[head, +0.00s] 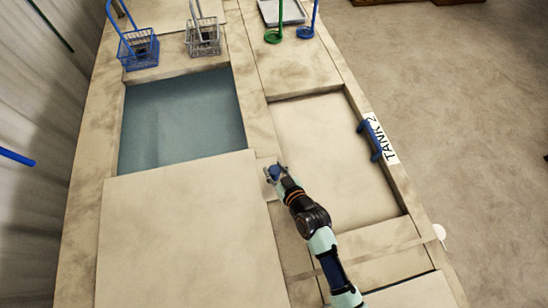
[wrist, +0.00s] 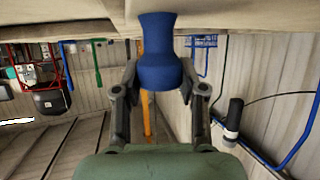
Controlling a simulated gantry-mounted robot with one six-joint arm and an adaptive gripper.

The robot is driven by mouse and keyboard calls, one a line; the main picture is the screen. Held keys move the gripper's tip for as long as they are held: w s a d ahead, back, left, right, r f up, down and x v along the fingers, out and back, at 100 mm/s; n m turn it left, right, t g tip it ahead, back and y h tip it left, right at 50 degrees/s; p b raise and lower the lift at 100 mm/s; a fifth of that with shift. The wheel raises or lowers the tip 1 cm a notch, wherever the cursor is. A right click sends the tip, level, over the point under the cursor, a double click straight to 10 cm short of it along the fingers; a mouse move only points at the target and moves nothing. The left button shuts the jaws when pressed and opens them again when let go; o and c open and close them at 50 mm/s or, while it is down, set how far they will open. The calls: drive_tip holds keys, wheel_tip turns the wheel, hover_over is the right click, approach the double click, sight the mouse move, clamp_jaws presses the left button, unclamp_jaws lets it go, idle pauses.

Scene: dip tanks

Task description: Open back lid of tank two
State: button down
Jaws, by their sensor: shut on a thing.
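The TANK 2 label (head: 381,139) is on the right edge of the counter in the head view. Beside it, a beige panel (head: 320,145) lies flat in a recessed frame, with a blue bar handle (head: 371,141) at its right edge. My gripper (head: 275,174) is at the left side of this panel. It is shut on a blue knob (wrist: 157,50), whose flared end meets a beige surface in the wrist view. The knob looks small in the head view, and the gripper partly hides it. I cannot tell which panel the knob belongs to.
An open tank with dark teal liquid (head: 185,118) is to the left, with a large beige lid (head: 185,230) below it. Wire baskets (head: 139,50) stand at the back left. Bare floor lies right.

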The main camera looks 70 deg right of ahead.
idle(0.3)
drive_tip(key=c, duration=0.6)
unclamp_jaws()
drive_tip(key=shift+c, duration=0.2)
drive_tip(key=v, duration=1.2)
drive_tip(key=shift+r, duration=0.15)
